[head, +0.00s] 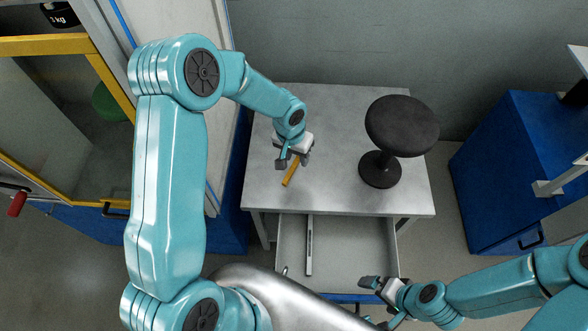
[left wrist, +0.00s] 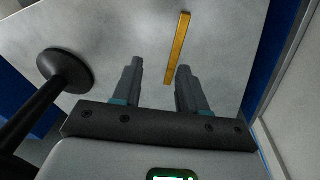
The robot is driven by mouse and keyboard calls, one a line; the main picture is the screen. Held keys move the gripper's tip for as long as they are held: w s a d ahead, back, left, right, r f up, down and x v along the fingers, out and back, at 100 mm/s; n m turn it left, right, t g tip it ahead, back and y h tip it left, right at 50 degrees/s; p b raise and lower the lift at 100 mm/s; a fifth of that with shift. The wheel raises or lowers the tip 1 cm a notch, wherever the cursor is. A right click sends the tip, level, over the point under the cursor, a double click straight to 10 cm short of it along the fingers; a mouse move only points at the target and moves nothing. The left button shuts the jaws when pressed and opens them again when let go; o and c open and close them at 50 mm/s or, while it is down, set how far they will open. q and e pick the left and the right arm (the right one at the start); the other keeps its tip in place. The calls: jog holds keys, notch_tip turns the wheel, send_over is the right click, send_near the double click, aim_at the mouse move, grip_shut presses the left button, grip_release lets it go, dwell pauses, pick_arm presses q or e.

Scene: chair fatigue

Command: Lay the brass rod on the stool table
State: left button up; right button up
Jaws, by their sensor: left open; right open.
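The brass rod (head: 291,172) lies on the light grey stool table (head: 330,189), left of the black stool. In the left wrist view the rod (left wrist: 179,48) is a straight yellow bar on the grey table top (left wrist: 120,30), with its near end between the fingertip lines. My left gripper (head: 292,159) is open above the table at the rod's far end; part of the rod is hidden under it in the head view. It also shows open and empty in the left wrist view (left wrist: 158,75). My right gripper (head: 376,298) is open and empty near the drawer's front right.
A black round stool (head: 401,125) stands on the table's right half. An open drawer (head: 350,250) below the table holds a thin grey bar (head: 309,246). A yellow-framed cabinet (head: 70,46) stands left, a blue cabinet (head: 500,170) right. The table's front middle is clear.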

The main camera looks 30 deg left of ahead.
pick_arm(q)
jog(key=s+d+f+h, duration=0.1)
jog(key=s+d+f, duration=0.2)
jog(key=s, duration=0.4)
jog(key=s+d+f+n+h, duration=0.1)
jog(key=s+d+f, duration=0.2)
jog(key=s, duration=0.3)
jog(key=s+d+f+h, duration=0.1)
jog(key=s+d+f, duration=0.2)
jog(key=s+d, duration=0.2)
jog(key=s, duration=0.2)
jog(key=shift+s+f+n+g, duration=0.3)
jog(key=shift+s+g, duration=0.05)
jog(key=shift+g, duration=0.05)
pick_arm(e)
jog(key=shift+r+p, duration=0.8)
jog(key=shift+p, duration=0.1)
jog(key=shift+f, duration=0.2)
jog(key=c, duration=1.1)
pick_arm(q)
jog(key=shift+s+r, duration=0.15)
jog(key=shift+r, duration=0.55)
